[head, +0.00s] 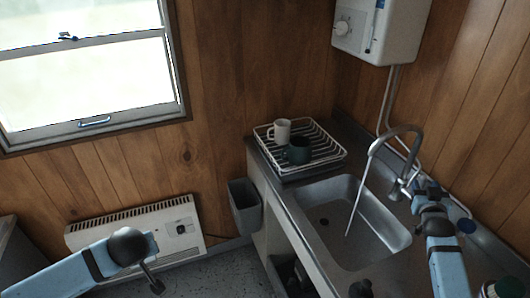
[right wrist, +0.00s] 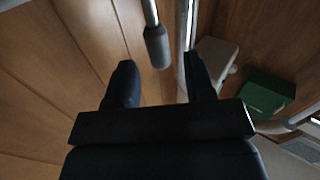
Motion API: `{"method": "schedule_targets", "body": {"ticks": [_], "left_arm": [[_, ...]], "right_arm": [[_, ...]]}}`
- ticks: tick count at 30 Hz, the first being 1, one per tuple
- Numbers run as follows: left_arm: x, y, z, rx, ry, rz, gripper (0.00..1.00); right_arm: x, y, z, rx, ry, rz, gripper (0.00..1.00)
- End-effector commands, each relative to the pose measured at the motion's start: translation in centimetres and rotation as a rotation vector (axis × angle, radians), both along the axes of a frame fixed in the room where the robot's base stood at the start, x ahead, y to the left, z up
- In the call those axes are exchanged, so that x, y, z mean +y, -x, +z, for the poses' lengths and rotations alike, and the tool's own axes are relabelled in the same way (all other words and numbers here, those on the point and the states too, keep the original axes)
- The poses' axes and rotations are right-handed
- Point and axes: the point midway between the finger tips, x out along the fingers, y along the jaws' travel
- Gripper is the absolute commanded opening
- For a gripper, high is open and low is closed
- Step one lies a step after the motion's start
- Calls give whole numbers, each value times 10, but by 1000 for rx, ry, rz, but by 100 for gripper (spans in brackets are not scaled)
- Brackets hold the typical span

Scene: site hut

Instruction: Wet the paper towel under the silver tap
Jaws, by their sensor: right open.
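The silver tap (head: 412,140) arches over the steel sink (head: 378,262). A thin pale stream (head: 358,195) runs from its spout down into the basin. My right gripper (head: 423,186) is open beside the tap's base. In the right wrist view its fingers (right wrist: 160,82) are apart, with a dark-tipped metal rod (right wrist: 157,45) showing between and beyond them. I cannot tell whether they touch it. My left arm comes in at the lower left, ending in dark parts (head: 155,284); its jaw state is unclear. I see no paper towel.
A white dish rack (head: 335,157) with a white mug (head: 279,131) and a dark mug (head: 299,150) stands behind the sink. A grey bin (head: 245,206) hangs at the counter's end. A white water heater (head: 385,28) is above. Bottles (head: 503,288) stand at lower right.

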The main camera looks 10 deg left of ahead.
Motion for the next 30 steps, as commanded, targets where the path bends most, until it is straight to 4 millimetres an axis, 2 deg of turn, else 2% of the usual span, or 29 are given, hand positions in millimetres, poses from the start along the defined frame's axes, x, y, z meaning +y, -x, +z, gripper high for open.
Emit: {"method": "schedule_targets", "body": {"ticks": [1,6,9,21,27,30], "left_arm": [[0,0,-14,0,0,0,50],[0,0,-30,0,0,0,50],[0,0,-35,0,0,0,50],[0,0,-37,0,0,0,50],[0,0,-37,0,0,0,50],[0,0,-37,0,0,0,50]], "right_arm": [[-1,-11,-6,-3,1,0,49],[-4,-38,-4,-2,1,-1,49],[-5,-48,-3,-1,1,0,49],[-5,-54,0,1,1,0,49],[-6,-54,0,1,1,0,3],[-6,-54,0,1,1,0,0]]}}
